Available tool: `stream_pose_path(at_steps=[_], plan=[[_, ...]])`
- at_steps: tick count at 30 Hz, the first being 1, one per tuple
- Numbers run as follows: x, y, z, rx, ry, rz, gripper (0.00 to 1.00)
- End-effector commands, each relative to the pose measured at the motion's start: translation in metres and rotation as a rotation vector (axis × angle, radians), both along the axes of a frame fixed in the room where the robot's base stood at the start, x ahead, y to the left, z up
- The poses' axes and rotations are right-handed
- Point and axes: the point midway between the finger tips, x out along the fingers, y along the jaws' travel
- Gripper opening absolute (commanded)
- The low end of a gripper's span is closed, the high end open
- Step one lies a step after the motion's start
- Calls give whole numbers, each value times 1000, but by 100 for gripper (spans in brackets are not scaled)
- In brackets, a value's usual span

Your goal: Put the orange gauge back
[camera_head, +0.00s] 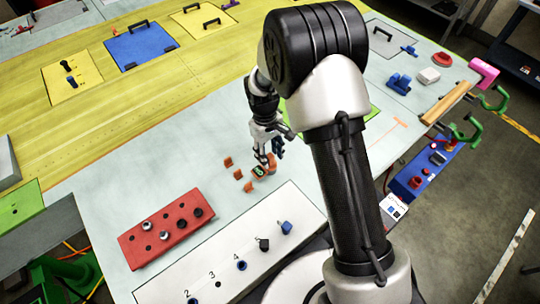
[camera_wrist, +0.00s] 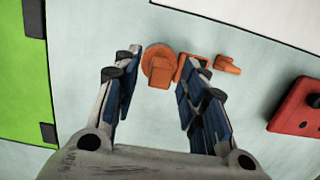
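My gripper (camera_head: 268,146) points down over the pale table top, its fingers spread. In the wrist view my gripper (camera_wrist: 162,72) has its two blue-padded fingers apart, with a clear gap between them. A round orange thing with a block on it (camera_wrist: 158,65), apparently the gauge, shows between the fingertips; I cannot tell whether they touch it. In the head view an orange thing with a green face (camera_head: 260,171) sits just below the fingertips, partly hidden by them. An orange frame (camera_wrist: 204,62) lies beside the right finger, which partly covers it.
Small orange blocks (camera_head: 238,174) stand left of my gripper, one also in the wrist view (camera_wrist: 228,65). A red block with holes (camera_head: 145,240) and a white numbered board (camera_head: 218,260) lie nearer the front edge. A green panel (camera_wrist: 20,90) lies left in the wrist view.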

Motion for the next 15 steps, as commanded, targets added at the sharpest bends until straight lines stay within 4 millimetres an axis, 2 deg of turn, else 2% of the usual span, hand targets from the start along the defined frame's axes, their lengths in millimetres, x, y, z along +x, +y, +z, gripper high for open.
stream_pose_path(at_steps=[9, 15], plan=[[8, 5, 68, 2, -5, 0, 39], [11, 7, 97, 2, -2, 0, 39]])
